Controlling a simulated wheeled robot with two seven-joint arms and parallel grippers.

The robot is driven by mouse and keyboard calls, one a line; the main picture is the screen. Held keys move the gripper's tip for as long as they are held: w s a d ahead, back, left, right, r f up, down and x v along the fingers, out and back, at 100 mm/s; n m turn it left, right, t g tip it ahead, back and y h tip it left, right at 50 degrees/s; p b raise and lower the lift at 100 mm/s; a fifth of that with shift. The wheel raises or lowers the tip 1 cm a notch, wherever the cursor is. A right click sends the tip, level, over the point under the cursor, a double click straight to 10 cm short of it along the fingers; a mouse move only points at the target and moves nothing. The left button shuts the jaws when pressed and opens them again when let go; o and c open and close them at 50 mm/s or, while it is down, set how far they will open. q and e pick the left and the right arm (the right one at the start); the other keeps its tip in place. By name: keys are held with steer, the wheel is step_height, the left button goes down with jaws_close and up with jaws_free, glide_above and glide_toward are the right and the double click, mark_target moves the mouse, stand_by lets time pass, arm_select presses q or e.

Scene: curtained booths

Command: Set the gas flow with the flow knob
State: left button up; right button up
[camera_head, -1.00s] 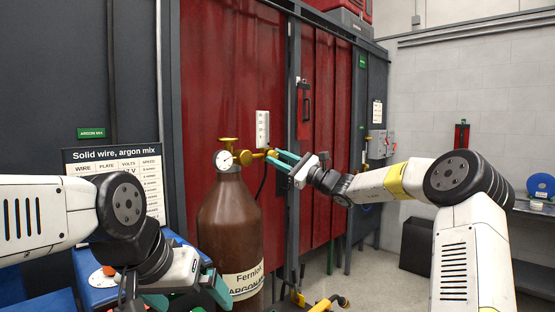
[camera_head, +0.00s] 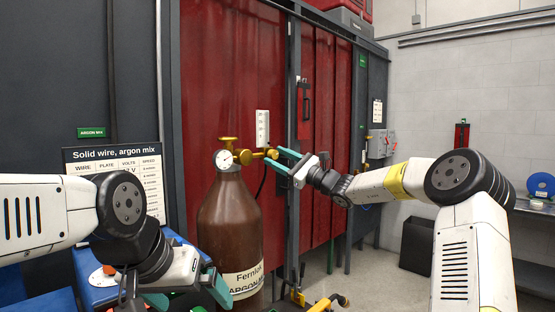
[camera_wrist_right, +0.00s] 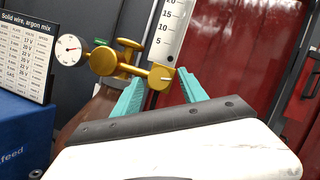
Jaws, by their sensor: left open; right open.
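The brass flow knob (camera_head: 271,154) is at the right end of the brass regulator on top of the brown gas cylinder (camera_head: 229,215). In the right wrist view the knob (camera_wrist_right: 161,77) has a small pale mark and lies between the two teal fingertips. A white flow tube (camera_wrist_right: 171,28) with a number scale stands above it, also seen in the head view (camera_head: 262,129). My right gripper (camera_head: 275,157) is open around the knob, with gaps visible beside it. My left gripper (camera_head: 188,296) is open and empty, low in front of the cylinder, partly cut off.
A round pressure gauge (camera_head: 224,159) sits left of the regulator. A settings board (camera_head: 120,170) stands behind my left arm, near a blue surface. Red curtains (camera_head: 232,70) hang behind the cylinder. A yellow-and-black object (camera_head: 328,302) lies low at the front.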

steer(key=v, duration=0.8)
steer(key=shift+a, duration=0.2)
steer(key=s+a+f+n+g+h, duration=0.2)
steer(key=s+a+f+n+g, duration=0.3)
steer(key=s+a, duration=0.4)
steer(key=s+a+f+n+g+h, duration=0.1)
steer(key=s+f+n+g+h, duration=0.35)
steer(key=s, duration=0.65)
steer(key=s+d+f+n+t+h, duration=0.2)
steer(key=s+d+f+n+h, duration=0.1)
steer(key=s+d, duration=0.5)
steer(key=s+d+f+n+t+h, duration=0.2)
steer(key=s+d+n+h, duration=0.4)
steer(key=s+d, duration=0.3)
steer(key=s+f, duration=0.1)
steer(key=s, duration=0.2)
steer(key=shift+s+d+h, duration=0.1)
steer(key=shift+h, duration=0.15)
